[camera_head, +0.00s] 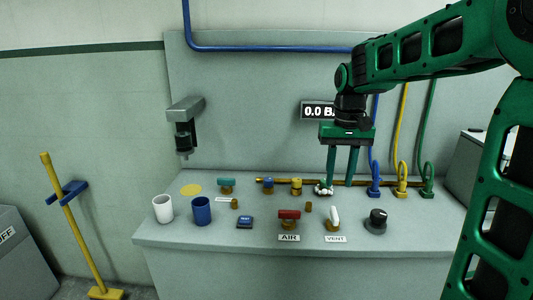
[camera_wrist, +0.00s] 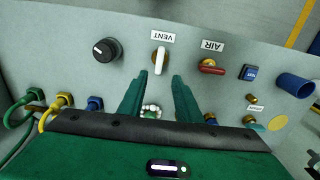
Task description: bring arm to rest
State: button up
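My green arm reaches in from the right in the head view, its elbow raised and its gripper (camera_head: 341,183) pointing down over the back part of the grey bench (camera_head: 280,243). The two green fingers are apart, with nothing seen held between them. The wrist view also shows the gripper (camera_wrist: 157,85) with its fingers apart. A small ring of white beads (camera_head: 323,190) is by the left fingertip in the head view. In the wrist view the white beads (camera_wrist: 151,108) appear between the fingers, lower down; I cannot tell whether a finger touches them.
The bench holds a red AIR valve (camera_head: 289,215), a white VENT lever (camera_head: 334,215), a black knob (camera_head: 376,219), a white cup (camera_head: 163,208) and a blue cup (camera_head: 201,209). Blue, yellow and green hoses (camera_head: 427,172) rise at the right. A yellow-handled broom (camera_head: 75,220) leans left.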

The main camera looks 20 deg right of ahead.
jog(key=s+d+f+m, duration=0.1)
jog(key=s+f, duration=0.1)
jog(key=s, duration=0.7)
jog(key=s+d+f+m, duration=0.1)
jog(key=s+d+f, duration=0.1)
jog(key=s, duration=0.7)
jog(key=s+d+f+m, duration=0.1)
jog(key=s+f, duration=0.3)
jog(key=s, duration=0.5)
jog(key=shift+s+d, duration=0.15)
jog(key=shift+d, duration=0.55)
jog(key=shift+f, duration=0.1)
jog(key=shift+w+f, duration=0.25)
jog(key=shift+w, duration=0.4)
